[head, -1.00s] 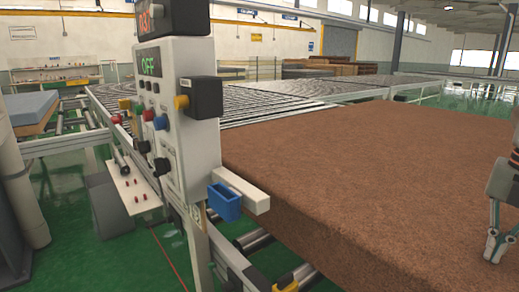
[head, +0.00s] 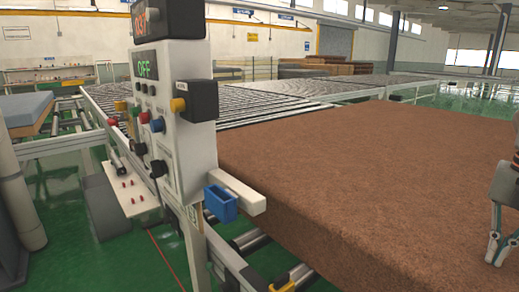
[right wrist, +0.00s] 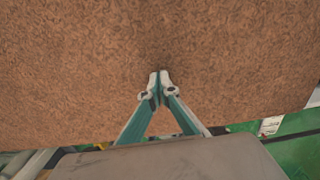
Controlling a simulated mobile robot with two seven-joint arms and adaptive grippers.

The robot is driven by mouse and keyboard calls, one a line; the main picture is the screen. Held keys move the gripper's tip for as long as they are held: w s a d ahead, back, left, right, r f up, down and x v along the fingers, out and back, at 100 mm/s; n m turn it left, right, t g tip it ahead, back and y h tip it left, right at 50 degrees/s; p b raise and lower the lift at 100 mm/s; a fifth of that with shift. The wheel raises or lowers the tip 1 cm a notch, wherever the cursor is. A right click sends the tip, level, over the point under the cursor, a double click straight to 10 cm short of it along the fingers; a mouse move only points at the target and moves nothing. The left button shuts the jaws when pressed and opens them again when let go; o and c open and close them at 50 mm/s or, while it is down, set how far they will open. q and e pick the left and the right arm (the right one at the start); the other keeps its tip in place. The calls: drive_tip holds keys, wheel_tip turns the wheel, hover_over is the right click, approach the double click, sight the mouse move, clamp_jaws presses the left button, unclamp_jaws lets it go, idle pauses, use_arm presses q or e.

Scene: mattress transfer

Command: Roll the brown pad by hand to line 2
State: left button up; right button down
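The brown pad (head: 370,170) is a large, thick slab lying on a roller conveyor, filling the middle and right of the head view. My right gripper (head: 494,262) is at the right edge of the head view, against or just in front of the pad's near side. In the right wrist view its two fingertips (right wrist: 159,76) are together with nothing between them, and the pad (right wrist: 80,70) fills the picture beyond them. I cannot tell whether the tips touch it. My left gripper is not in view. No marking for line 2 is readable.
A control post (head: 178,130) with buttons and a green "OFF" display stands left of the pad; a blue box (head: 220,203) and white bar (head: 236,191) stick out from it. Empty roller conveyors (head: 250,98) run behind. A blue-topped pad (head: 25,108) lies at far left.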

drive_tip(key=shift+r, duration=1.25)
drive_tip(key=shift+r+p, duration=0.45)
drive_tip(key=shift+r, duration=1.65)
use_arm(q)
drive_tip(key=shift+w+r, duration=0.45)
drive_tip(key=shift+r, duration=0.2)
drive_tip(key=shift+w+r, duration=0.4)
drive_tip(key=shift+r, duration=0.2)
use_arm(e)
drive_tip(key=shift+r, duration=0.2)
